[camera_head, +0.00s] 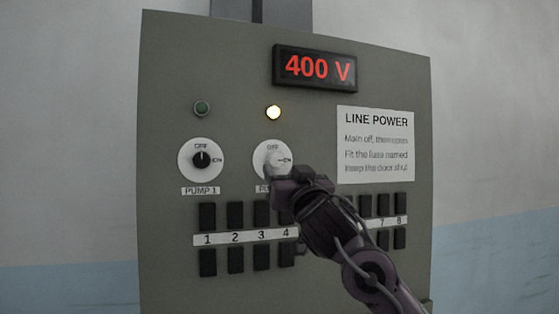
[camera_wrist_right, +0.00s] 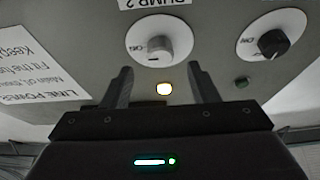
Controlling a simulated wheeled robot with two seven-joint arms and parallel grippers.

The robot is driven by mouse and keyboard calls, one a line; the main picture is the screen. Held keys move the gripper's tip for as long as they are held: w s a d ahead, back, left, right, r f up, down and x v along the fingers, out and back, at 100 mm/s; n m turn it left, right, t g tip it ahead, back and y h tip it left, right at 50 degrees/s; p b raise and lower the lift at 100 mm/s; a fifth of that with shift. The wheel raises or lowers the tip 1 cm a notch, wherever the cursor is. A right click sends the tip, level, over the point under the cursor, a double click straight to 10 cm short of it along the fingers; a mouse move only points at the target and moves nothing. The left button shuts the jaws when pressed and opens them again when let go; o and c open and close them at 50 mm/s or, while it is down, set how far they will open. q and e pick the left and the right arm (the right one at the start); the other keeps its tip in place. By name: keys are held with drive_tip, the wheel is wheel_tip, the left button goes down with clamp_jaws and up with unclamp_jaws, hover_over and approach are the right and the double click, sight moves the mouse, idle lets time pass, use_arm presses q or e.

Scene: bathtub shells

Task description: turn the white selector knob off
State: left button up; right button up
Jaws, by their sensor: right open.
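The white selector knob (camera_head: 271,158) sits on a round white dial marked OFF at the top and ON at the right, on the grey panel. My left gripper is not in view.
A black PUMP 1 knob (camera_head: 202,160) is to the left, with a dark green lamp (camera_head: 202,108) above. A red 400 V display (camera_head: 316,68) and a LINE POWER sign (camera_head: 376,144) are at the right. Numbered black fuse blocks (camera_head: 235,215) line the panel below.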

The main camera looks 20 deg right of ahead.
sight(277, 162)
drive_tip(key=p+x, duration=0.1)
drive_tip(key=x, duration=0.2)
drive_tip(key=shift+w+r+p, duration=0.3)
drive_tip(key=shift+r, duration=0.05)
drive_tip(key=shift+w, duration=0.35)
drive_tip(key=shift+c, duration=0.4)
drive_tip(key=c, duration=0.9)
